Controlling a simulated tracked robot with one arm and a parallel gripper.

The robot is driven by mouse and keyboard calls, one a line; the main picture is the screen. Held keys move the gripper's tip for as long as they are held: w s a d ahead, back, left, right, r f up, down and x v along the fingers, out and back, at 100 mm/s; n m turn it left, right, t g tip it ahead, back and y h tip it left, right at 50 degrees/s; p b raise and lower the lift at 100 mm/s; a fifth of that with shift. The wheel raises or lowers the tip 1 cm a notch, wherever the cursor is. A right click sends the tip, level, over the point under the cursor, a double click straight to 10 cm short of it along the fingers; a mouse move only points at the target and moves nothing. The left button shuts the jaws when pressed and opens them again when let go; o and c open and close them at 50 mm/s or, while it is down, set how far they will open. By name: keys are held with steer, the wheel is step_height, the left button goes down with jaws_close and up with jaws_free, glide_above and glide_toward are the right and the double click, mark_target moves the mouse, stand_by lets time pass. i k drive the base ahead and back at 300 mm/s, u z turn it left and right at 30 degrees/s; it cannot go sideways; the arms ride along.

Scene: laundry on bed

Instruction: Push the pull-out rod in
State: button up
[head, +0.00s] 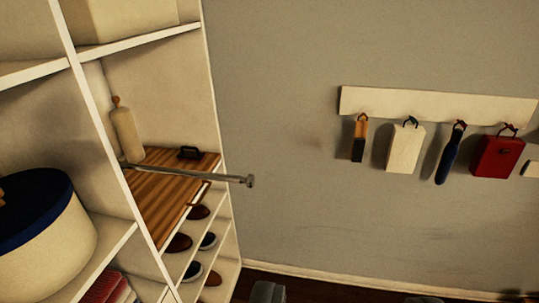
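The pull-out rod (205,175) is a thin grey metal bar with a small knob at its end. It sticks out to the right from the white shelf unit, past the unit's edge and in front of the grey wall. My gripper (346,297) shows only as two dark grey fingertips at the bottom edge of the head view. They are wide apart, with nothing seen between them. They appear below and to the right of the rod's knob, apart from it. The rest of the gripper is out of view.
The shelf unit (95,100) fills the left, with a brown striped board (165,200), a bottle (124,130), a blue-lidded round box (50,235) and several shoes. A rack (430,105) with hanging items is on the wall at right. The wall between is clear.

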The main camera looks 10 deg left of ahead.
mark_target(250, 181)
steer(key=z, duration=0.05)
steer(key=i, duration=1)
